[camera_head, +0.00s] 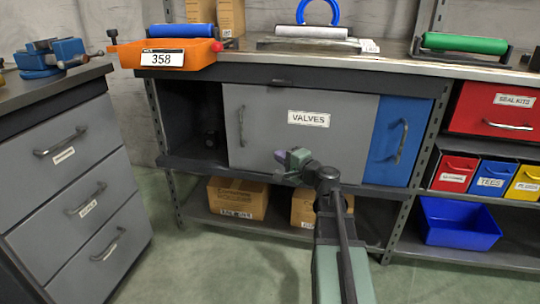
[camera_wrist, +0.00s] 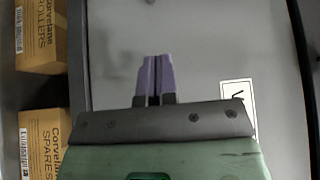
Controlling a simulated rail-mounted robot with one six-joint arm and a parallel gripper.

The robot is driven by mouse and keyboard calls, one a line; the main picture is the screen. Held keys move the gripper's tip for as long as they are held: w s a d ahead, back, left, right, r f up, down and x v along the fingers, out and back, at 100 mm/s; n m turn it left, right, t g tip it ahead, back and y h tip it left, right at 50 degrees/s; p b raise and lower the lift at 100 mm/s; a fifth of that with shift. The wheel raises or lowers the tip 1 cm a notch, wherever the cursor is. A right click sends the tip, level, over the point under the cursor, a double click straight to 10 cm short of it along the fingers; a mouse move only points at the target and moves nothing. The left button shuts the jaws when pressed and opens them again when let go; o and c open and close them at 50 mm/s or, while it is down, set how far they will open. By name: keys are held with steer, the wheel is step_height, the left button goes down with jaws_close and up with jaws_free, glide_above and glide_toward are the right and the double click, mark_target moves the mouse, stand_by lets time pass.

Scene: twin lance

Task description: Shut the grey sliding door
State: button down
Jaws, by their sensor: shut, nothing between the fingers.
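The grey sliding door (camera_head: 270,145) bears a VALVES label (camera_head: 309,119) and has an upright bar handle (camera_head: 241,125) near its left edge. A dark opening (camera_head: 205,120) shows to the left of the door, and its right edge overlaps or meets a blue panel. My gripper (camera_head: 280,156) is in front of the door's lower middle, right of and below the handle. In the wrist view its purple fingers (camera_wrist: 152,78) are together and empty, with the grey door face (camera_wrist: 210,50) behind them. I cannot tell whether they touch the door.
The blue panel (camera_head: 386,135) has its own handle (camera_head: 401,141). Cardboard boxes (camera_head: 238,198) sit on the shelf below. A grey drawer unit (camera_head: 75,185) stands at the left; red drawers and bins are at the right.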

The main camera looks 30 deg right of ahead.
steer(key=x, duration=0.7)
steer(key=shift+w, duration=0.35)
steer(key=w+a, duration=0.2)
steer(key=a, duration=0.1)
steer(key=shift+w+a, duration=0.35)
steer(key=shift+a, duration=0.15)
steer(key=shift+w, duration=0.1)
